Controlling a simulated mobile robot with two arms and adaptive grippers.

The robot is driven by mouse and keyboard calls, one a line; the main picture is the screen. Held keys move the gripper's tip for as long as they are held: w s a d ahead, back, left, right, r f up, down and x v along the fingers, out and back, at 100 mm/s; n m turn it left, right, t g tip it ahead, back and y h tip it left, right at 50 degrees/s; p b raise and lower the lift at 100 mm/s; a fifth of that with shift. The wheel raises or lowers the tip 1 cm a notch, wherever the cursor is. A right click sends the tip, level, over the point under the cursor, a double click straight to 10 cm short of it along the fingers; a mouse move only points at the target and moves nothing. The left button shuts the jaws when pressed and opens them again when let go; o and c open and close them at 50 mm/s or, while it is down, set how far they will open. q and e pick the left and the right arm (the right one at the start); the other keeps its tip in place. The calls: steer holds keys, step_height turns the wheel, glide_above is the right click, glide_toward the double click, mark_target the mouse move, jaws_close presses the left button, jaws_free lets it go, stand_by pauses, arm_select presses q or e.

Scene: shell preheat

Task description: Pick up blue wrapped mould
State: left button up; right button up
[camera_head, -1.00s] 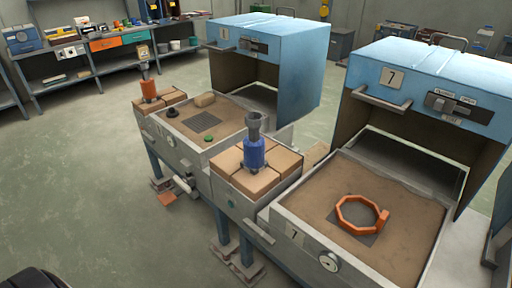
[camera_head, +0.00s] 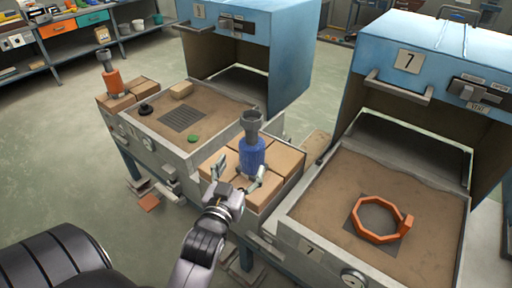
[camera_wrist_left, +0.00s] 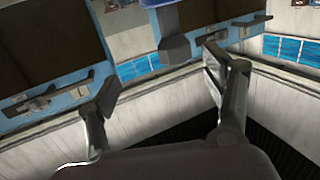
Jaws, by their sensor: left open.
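The blue wrapped mould (camera_head: 251,155) stands upright on tan blocks in the middle of the head view, with a grey cup-like top (camera_head: 251,122). In the left wrist view its blue part (camera_wrist_left: 160,4) is cut off at the top edge, and the grey top (camera_wrist_left: 175,45) hangs below it, as if upside down. My left gripper (camera_head: 242,167) is open and empty, on the near side of the mould. Its fingers (camera_wrist_left: 163,72) are spread to either side of the mould in the head view. I cannot tell whether they touch it. My right gripper is not in view.
An orange mould (camera_head: 112,80) stands on blocks at the left. A sand-filled tray (camera_head: 335,200) with an orange ring (camera_head: 377,220) lies at the right. Two blue hooded ovens (camera_head: 440,45) rise behind.

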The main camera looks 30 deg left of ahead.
mark_target(249, 122)
arm_select(q)
steer(key=shift+y, duration=0.4)
steer(key=w+a+r, duration=0.1)
steer(key=w, duration=0.2)
steer(key=w+a+r+p, duration=0.1)
steer(key=w+a, duration=0.1)
steer(key=w, duration=0.1)
steer(key=w+a+r+p, duration=0.1)
steer(key=w, duration=0.3)
steer(key=shift+w+a+r, duration=0.1)
steer(key=shift+a+r, duration=0.05)
steer(key=shift+r, duration=0.1)
steer(key=shift+w+a, duration=0.15)
steer(key=shift+w, duration=0.35)
steer(key=x, duration=0.2)
steer(key=p+x, duration=0.1)
steer(key=x, duration=0.1)
steer(key=shift+a+r, duration=0.25)
steer(key=shift+a, duration=0.1)
steer(key=shift+w+a, duration=0.15)
steer(key=shift+w, duration=0.35)
steer(key=shift+c, duration=0.4)
